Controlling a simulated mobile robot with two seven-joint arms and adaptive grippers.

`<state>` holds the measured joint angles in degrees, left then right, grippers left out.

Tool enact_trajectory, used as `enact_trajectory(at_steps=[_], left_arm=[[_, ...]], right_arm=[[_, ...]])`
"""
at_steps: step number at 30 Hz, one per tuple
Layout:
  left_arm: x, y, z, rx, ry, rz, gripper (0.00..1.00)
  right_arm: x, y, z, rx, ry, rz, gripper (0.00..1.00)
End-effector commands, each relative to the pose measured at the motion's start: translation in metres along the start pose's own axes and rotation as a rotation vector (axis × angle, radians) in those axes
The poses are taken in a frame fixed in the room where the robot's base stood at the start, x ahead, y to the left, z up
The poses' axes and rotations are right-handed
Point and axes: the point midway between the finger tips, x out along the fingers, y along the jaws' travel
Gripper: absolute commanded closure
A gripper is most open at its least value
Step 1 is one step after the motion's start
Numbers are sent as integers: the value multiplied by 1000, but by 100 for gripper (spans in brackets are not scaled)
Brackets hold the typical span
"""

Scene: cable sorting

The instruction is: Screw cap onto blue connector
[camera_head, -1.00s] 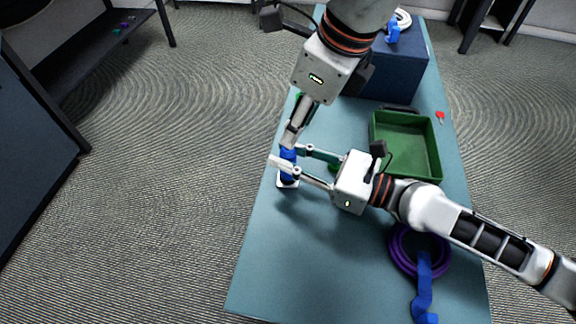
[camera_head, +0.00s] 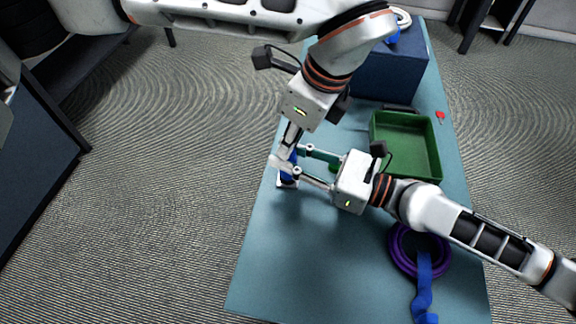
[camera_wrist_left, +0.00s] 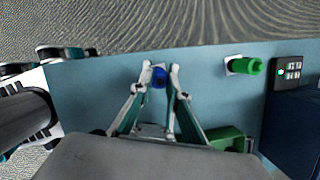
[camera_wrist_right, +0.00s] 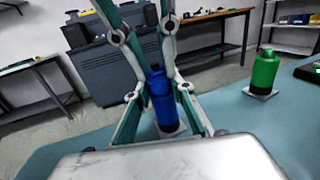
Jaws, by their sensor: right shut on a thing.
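The blue connector (camera_wrist_right: 162,104) stands upright on a small white base (camera_head: 287,184) near the table's left edge. My right gripper (camera_head: 284,166) is shut on it from the side; it fills the space between the fingers in the right wrist view. My left gripper (camera_wrist_left: 161,74) points down from above, its fingertips on either side of the blue top (camera_wrist_left: 160,79), with a slight gap showing. A dark part (camera_wrist_right: 155,68) shows at the connector's upper end. The fingers partly hide this end, and I cannot clearly tell the cap from the connector.
A green connector (camera_wrist_right: 265,72) stands on its own base beside the blue one. A green tray (camera_head: 411,140), a dark blue box (camera_head: 390,75) and a coiled purple cable (camera_head: 398,254) with a blue strap are on the table. The near left of the table is clear.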

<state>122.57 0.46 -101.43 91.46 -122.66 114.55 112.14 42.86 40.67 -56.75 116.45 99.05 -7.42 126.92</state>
Motion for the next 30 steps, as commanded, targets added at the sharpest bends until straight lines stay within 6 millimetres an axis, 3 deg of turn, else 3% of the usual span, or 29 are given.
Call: enact_trajectory(at_steps=[6,14,21,22,24,30], left_arm=[[0,0,0,16,0,-5,100],[1,2,0,283,0,-86,100],[1,1,0,287,0,-87,100],[1,1,0,286,0,-87,80],[1,1,0,286,0,-87,68],[1,1,0,285,0,-87,68]], right_arm=[[0,0,0,-1,0,0,100],[0,0,0,0,0,0,100],[0,0,0,0,0,0,100],[0,0,0,0,0,0,100],[0,0,0,0,0,0,100],[0,0,0,-1,0,0,100]])
